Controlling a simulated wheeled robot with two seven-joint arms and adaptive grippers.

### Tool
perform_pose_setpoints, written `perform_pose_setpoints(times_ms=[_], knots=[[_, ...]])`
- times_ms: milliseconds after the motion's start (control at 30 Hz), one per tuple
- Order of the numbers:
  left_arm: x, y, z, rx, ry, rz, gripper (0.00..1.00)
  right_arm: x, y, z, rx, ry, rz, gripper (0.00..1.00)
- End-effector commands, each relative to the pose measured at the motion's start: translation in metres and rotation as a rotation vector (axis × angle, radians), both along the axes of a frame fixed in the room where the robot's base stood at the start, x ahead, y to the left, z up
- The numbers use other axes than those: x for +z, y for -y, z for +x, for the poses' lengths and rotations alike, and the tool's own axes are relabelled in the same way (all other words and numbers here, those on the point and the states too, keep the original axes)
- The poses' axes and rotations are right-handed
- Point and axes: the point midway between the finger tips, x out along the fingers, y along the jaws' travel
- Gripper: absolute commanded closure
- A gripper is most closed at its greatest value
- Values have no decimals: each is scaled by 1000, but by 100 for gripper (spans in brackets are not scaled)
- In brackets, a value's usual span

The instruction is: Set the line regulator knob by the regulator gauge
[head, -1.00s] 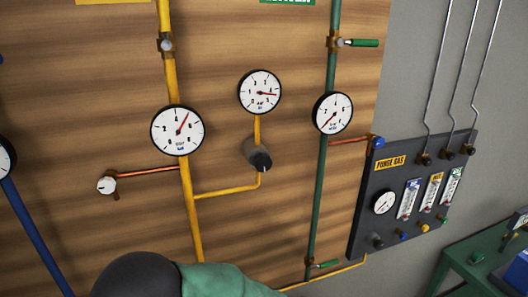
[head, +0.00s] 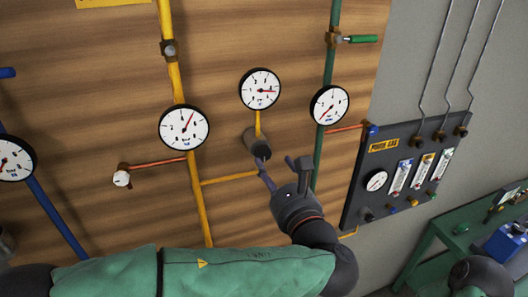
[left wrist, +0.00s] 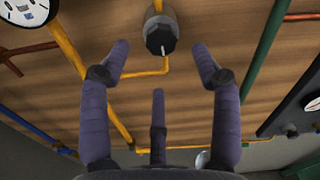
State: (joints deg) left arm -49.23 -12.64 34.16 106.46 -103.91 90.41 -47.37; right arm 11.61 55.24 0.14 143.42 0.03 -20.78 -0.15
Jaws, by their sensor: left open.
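The line regulator knob (head: 262,151) is a dark cap on the front of a grey cylinder on the wooden panel. In the left wrist view the knob (left wrist: 160,41) shows a pale pointer mark at its lower edge. The regulator gauge (head: 260,88) is a round white dial just above it, its red needle pointing right; fine scale figures are unclear. My left gripper (head: 281,166) is open and empty, its fingers spread just below and right of the knob. The left wrist view shows its three fingers (left wrist: 160,62) pointing toward the knob, with no clear contact. My right gripper is out of view.
A yellow pipe (head: 201,210) with a larger gauge (head: 184,128) runs left of the knob. A green pipe (head: 323,140) with another gauge (head: 329,105) runs to its right. The dark purge gas panel (head: 385,210) and a green table (head: 432,232) stand farther right.

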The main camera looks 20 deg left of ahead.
Motion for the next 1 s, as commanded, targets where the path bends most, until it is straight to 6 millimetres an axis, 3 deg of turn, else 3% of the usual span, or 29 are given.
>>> perform_pose_setpoints(times_ms=[200, 400, 833, 867, 1000], knots=[[1, -22, 32, 3, -2, -1, 37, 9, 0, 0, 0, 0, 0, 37], [0, -35, 52, 2, -1, -1, 37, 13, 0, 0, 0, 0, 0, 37], [0, -40, 59, -2, -1, -1, 37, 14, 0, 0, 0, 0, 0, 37], [0, -40, 59, -1, -2, -1, 40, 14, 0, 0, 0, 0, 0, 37], [0, -40, 59, -1, -2, -1, 79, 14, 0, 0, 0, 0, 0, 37]])
